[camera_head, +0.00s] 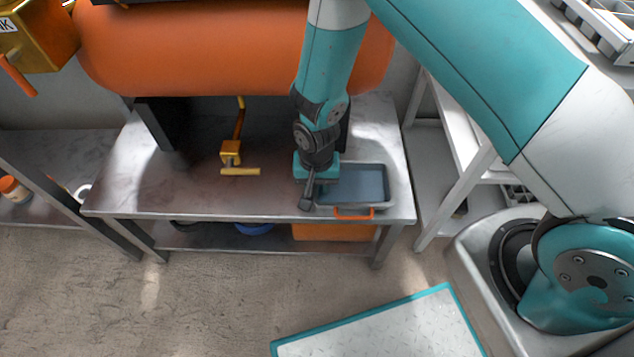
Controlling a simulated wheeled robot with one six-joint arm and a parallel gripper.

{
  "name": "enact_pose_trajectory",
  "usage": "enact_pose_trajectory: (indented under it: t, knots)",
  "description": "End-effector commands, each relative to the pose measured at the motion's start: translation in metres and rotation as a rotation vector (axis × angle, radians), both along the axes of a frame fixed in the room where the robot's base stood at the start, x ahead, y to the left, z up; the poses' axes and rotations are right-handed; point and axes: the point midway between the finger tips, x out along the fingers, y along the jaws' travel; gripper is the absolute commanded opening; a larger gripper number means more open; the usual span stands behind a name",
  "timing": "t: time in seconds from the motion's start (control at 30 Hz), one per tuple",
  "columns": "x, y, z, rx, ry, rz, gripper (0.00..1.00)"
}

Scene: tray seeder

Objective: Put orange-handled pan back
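The orange-handled pan (366,186) is a shallow, rectangular metal pan with a grey-blue inside. It sits on the right part of the metal table (190,185), close to the front edge. Its orange handle (353,213) points toward the front of the table. My gripper (306,202) points down at the pan's left side, near its front left corner. The fingers look dark and narrow from here. I cannot tell whether they are open or shut, or whether they touch the pan's rim. My arm hides the pan's back left corner.
A large orange drum (200,50) hangs over the back of the table. A yellow valve with a lever (232,155) stands left of my gripper. An orange bin (330,232) and a blue item (253,229) sit on the lower shelf. A white rack (470,170) stands at right.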

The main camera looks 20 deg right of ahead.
Motion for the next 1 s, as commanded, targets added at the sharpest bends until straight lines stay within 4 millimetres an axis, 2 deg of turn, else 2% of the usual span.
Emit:
enact_pose_trajectory:
  t: [0.23, 0.37, 0.8, 1.0]
  knots:
    - [0.000, 0.000, 0.001, 0.000, 0.000, 0.000, 0.28]
    - [0.000, 0.000, 0.011, 0.001, -0.001, 0.000, 0.28]
    - [0.001, 0.001, 0.101, 0.001, -0.003, 0.000, 0.28]
    - [0.000, 0.000, 0.122, 0.002, -0.001, 0.001, 0.28]
